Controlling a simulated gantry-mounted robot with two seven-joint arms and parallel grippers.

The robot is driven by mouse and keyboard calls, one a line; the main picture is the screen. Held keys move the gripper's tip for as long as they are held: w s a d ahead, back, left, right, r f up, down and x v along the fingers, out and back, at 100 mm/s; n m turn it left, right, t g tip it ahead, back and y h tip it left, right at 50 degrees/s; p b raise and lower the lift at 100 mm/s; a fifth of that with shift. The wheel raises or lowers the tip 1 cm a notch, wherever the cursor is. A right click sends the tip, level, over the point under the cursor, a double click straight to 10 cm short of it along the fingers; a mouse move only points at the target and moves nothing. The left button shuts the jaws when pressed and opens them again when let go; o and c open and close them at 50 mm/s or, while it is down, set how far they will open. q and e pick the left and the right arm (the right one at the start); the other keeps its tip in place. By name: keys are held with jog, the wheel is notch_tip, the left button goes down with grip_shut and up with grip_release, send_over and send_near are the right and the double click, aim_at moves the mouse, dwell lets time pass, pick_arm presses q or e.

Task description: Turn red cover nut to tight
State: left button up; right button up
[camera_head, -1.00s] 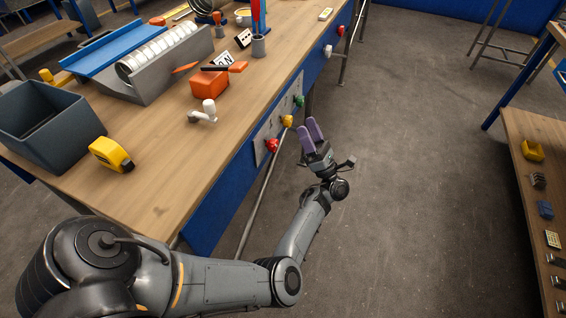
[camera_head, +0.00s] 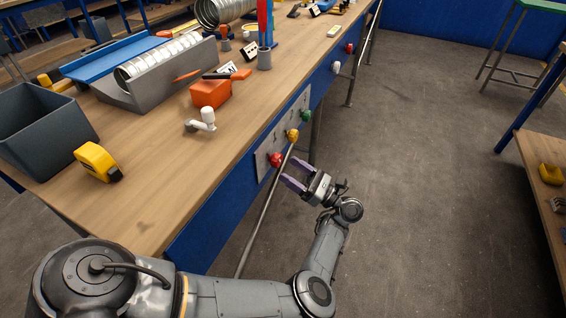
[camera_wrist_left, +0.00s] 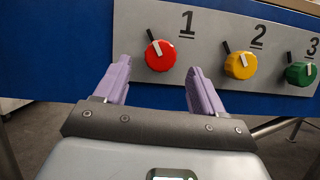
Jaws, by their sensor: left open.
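A round red knob (camera_head: 275,159) is on the grey panel (camera_head: 262,163) on the bench's blue front side. It is the red part nearest my gripper; I cannot tell whether it is the cover nut. In the left wrist view the red knob (camera_wrist_left: 160,55) sits by the number 1, its pale pointer tilted to the upper left. No "tight" mark is readable. My left gripper (camera_head: 292,172) is open, its purple fingers facing the panel just right of and below the red knob. In the wrist view the knob shows between the fingertips, apart from them. My right gripper is out of view.
A yellow knob (camera_head: 293,135) marked 2 and a green knob (camera_head: 306,116) marked 3 follow along the panel. A white knob (camera_head: 336,67) and another red knob (camera_head: 349,48) are farther along. A metal rail (camera_head: 262,216) runs below.

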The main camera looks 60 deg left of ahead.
aim_at(279, 162)
pick_arm(q)
jog(key=shift+p+x, duration=0.45)
jog(key=shift+x, duration=1.45)
